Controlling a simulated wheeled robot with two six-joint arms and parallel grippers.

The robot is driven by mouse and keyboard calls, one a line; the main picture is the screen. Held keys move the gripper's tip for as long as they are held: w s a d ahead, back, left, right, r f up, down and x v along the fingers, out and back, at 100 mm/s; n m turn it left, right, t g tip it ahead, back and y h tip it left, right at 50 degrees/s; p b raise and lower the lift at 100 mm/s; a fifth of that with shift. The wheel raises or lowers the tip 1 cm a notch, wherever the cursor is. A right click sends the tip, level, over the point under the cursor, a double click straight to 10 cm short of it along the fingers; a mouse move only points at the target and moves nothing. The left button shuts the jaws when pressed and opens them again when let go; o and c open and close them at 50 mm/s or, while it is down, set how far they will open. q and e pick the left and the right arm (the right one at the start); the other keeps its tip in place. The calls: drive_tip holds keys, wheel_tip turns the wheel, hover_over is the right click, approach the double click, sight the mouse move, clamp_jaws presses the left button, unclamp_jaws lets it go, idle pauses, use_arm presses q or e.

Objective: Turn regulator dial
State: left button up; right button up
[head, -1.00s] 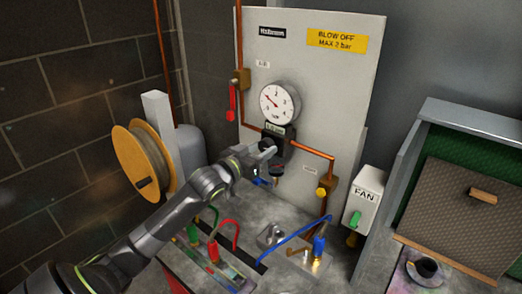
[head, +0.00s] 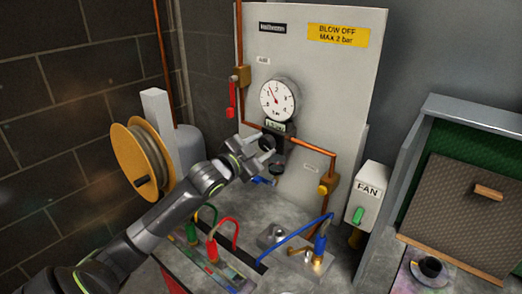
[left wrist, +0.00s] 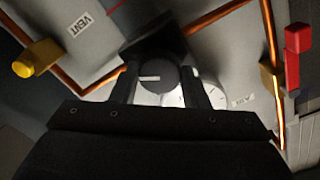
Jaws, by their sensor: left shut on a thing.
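The round regulator dial (left wrist: 158,80), dark with a white mark, sits between the two fingers of my left gripper (left wrist: 164,78) in the left wrist view. My left gripper (head: 268,155) is shut on it, below the regulator body on the panel; in the head view the fingers partly hide the dial. The white pressure gauge (head: 279,99) is above, its red needle pointing up and a little left. A small lit display (head: 274,126) sits under the gauge; its digits are too small to read. My right gripper is not in view.
Copper pipes run beside the regulator, with a red lever (head: 232,99) at left and a yellow knob (head: 322,189) at right. A FAN box (head: 367,194) stands further right. Red, green and blue hoses rise from the bench below.

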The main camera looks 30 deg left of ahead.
use_arm(q)
drive_tip(key=m+b, duration=0.1)
drive_tip(key=m, duration=0.2)
drive_tip(key=shift+m+b, duration=0.4)
drive_tip(key=shift+m, duration=1.1)
drive_tip(key=o, duration=1)
drive_tip(key=shift+d, duration=0.1)
